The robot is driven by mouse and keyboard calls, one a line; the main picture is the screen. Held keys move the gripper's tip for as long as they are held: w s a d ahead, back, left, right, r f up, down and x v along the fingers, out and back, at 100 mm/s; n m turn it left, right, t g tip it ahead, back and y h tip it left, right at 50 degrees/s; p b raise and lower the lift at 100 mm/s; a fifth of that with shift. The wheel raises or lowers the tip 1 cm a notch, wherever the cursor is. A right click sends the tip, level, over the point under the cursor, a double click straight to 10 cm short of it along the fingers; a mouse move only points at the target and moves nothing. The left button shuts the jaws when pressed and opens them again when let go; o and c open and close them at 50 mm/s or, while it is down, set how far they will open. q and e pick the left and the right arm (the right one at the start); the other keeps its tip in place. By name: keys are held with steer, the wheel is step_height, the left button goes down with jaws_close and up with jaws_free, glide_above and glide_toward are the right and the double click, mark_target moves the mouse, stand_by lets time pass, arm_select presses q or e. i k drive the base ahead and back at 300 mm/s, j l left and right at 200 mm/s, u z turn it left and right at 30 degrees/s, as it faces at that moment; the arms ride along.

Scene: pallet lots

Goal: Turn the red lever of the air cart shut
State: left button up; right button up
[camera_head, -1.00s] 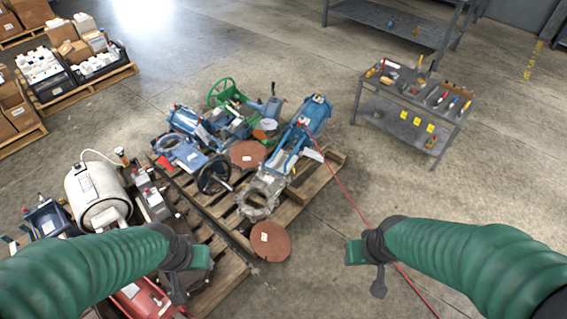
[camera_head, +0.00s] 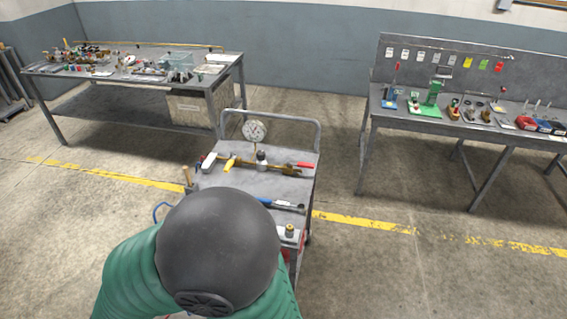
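The air cart (camera_head: 262,185) stands in the middle of the view, a grey cart with a tubular handle at its far side. A brass pipe (camera_head: 270,166) lies across its top, with a round gauge (camera_head: 254,131) standing up behind it. The red lever (camera_head: 305,165) is at the pipe's right end and looks roughly in line with the pipe. A yellow lever (camera_head: 229,163) is near its left end. One green arm of mine with a dark round joint covers the cart's near left part. Neither gripper shows.
A workbench (camera_head: 190,87) with many small parts stands at the back left. Another bench (camera_head: 400,118) with a tool board is at the right. Blue-handled tools (camera_head: 283,205) lie on the cart. Floor with a yellow line (camera_head: 365,221) is clear between cart and right bench.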

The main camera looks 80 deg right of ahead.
mark_target(299, 164)
steer(key=l+z, duration=0.1)
steer(key=z, duration=2.75)
steer(key=i+l+u, duration=0.35)
steer(key=l+u, duration=0.15)
steer(key=i+l+u, duration=0.25)
steer(key=l+u, duration=0.2)
steer(key=l, duration=0.2)
steer(key=i+l+u, duration=0.1)
steer(key=l+u, duration=0.4)
steer(key=l, duration=0.2)
steer(key=l+u, duration=0.5)
steer(key=l, duration=0.2)
steer(key=k+l+u, duration=0.15)
steer(key=l+u, duration=0.3)
steer(key=l, duration=0.3)
